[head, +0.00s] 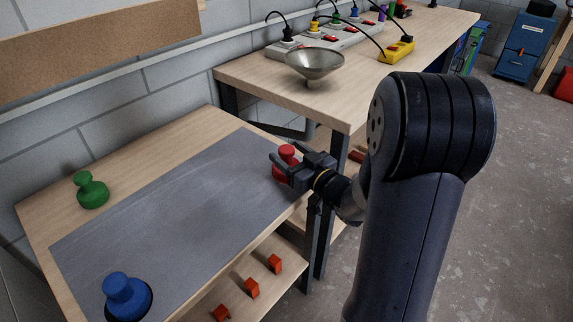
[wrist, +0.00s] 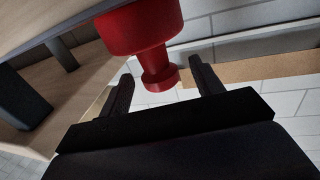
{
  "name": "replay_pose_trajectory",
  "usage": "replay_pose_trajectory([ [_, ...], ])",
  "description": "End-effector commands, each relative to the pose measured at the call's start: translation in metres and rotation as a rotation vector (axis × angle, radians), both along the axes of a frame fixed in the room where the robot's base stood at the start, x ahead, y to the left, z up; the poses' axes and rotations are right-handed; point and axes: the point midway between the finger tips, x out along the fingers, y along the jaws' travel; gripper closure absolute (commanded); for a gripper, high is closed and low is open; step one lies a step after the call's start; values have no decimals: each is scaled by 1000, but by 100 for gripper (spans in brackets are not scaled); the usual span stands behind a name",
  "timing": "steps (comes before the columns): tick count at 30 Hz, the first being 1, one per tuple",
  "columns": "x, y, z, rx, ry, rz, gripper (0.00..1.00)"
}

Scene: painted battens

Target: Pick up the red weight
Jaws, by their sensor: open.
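The red weight (head: 286,155) stands near the right end of the grey mat (head: 170,215) on the lower table. In the head view my gripper (head: 279,163) is at the weight, and its fingers partly hide it. In the wrist view the red weight (wrist: 150,42) has a wide body and a narrower neck and knob. The knob shows between the two open fingers of my gripper (wrist: 160,80), with gaps on both sides. The green weight (head: 91,190) stands at the table's left rear. The blue weight (head: 127,296) stands near the front.
A higher bench (head: 265,85) behind holds a metal bowl (head: 314,66), a power strip (head: 335,42) and a yellow socket block (head: 397,50). Small orange blocks (head: 252,288) sit on a shelf below the table's front edge. The mat's middle is clear.

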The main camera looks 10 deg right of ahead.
Motion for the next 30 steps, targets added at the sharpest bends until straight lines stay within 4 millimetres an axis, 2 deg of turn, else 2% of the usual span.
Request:
replay_pose_trajectory([
  [4,14,7,-1,0,0,1,38],
  [12,15,7,-1,0,1,-1,40],
  [30,15,7,0,0,1,-1,89],
])
